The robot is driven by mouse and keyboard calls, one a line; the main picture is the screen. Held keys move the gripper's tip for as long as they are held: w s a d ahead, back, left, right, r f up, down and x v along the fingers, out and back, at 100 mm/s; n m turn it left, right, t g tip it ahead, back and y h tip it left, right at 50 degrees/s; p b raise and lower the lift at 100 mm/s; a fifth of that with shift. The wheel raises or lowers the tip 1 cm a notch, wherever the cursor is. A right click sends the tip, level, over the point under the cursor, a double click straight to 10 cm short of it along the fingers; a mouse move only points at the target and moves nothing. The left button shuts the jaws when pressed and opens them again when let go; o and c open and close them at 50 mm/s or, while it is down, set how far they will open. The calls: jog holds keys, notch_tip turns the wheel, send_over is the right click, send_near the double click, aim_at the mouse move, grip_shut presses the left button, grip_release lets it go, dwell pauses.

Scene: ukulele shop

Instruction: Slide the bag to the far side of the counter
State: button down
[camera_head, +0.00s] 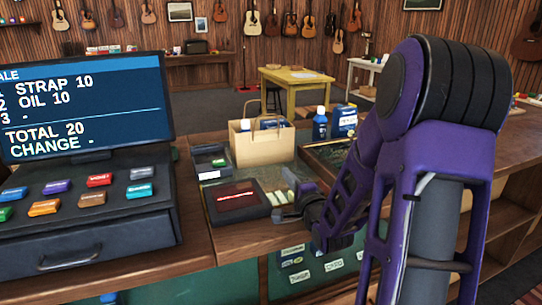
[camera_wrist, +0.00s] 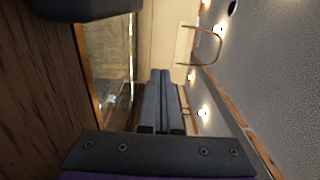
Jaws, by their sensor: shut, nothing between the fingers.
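The tan paper bag (camera_head: 256,148) stands upright on the counter (camera_head: 240,238), behind the card tray, with a handle on top and blue-and-white items showing inside. In the wrist view its tan side (camera_wrist: 158,35) and looped handle show beyond my fingers. My gripper (camera_head: 284,214) is low over the front of the counter, in front of the bag and apart from it in the head view. Its two dark fingers (camera_wrist: 162,98) are shut together with nothing between them. My arm hides part of the counter at right.
The register (camera_head: 85,160) fills the left, its screen reading total 20. A dark tray with a red item (camera_head: 237,196) and a small card device (camera_head: 210,162) sit near the bag. A blue bottle (camera_head: 320,124) and box (camera_head: 344,120) stand behind right, by a dark framed mat.

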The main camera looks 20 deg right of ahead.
aim_at(269, 151)
jog(key=w, duration=1.3)
jog(key=shift+d+b, duration=0.2)
jog(key=shift+b, duration=0.2)
